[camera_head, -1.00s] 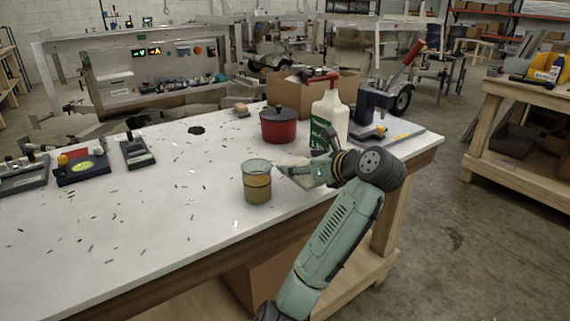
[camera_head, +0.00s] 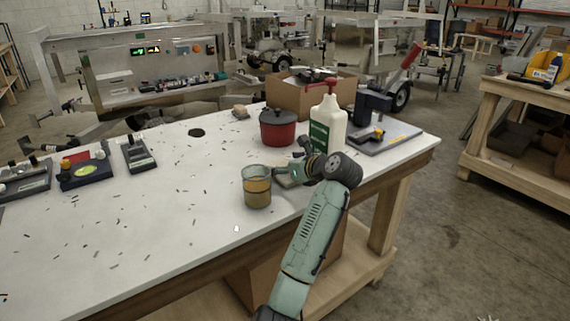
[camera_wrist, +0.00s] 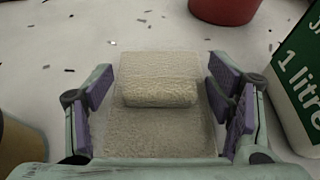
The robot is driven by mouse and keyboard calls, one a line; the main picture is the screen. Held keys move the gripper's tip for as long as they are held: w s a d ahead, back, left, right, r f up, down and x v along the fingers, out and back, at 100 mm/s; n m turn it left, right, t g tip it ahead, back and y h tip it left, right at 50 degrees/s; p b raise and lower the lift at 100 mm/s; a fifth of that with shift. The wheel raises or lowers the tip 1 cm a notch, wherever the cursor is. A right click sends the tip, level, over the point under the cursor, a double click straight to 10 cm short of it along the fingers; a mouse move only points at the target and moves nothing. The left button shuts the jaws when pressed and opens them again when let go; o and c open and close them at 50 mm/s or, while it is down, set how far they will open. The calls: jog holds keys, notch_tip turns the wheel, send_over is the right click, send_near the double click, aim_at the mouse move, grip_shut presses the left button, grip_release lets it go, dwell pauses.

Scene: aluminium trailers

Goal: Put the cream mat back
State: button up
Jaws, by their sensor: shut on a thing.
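The cream mat (camera_wrist: 160,130) is between my gripper's purple finger pads in the wrist view. In the head view my gripper (camera_head: 284,171) is low over the white table, just right of a glass jar with amber contents. A pale edge of the mat (camera_head: 288,184) shows below the fingers; I cannot tell whether it touches the table.
The jar (camera_head: 257,188) is close left of my gripper. A white bottle with a red pump (camera_head: 328,125) and a red pot (camera_head: 278,128) stand behind. A small tan block (camera_head: 240,111) lies farther back. The white table (camera_head: 160,215) has free room at left, with small dark scraps.

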jog(key=shift+f, duration=0.1)
jog(key=o, duration=1.1)
jog(key=shift+o, duration=0.2)
jog(key=b+v, duration=0.2)
jog(key=v, duration=1)
jog(key=shift+d, duration=0.1)
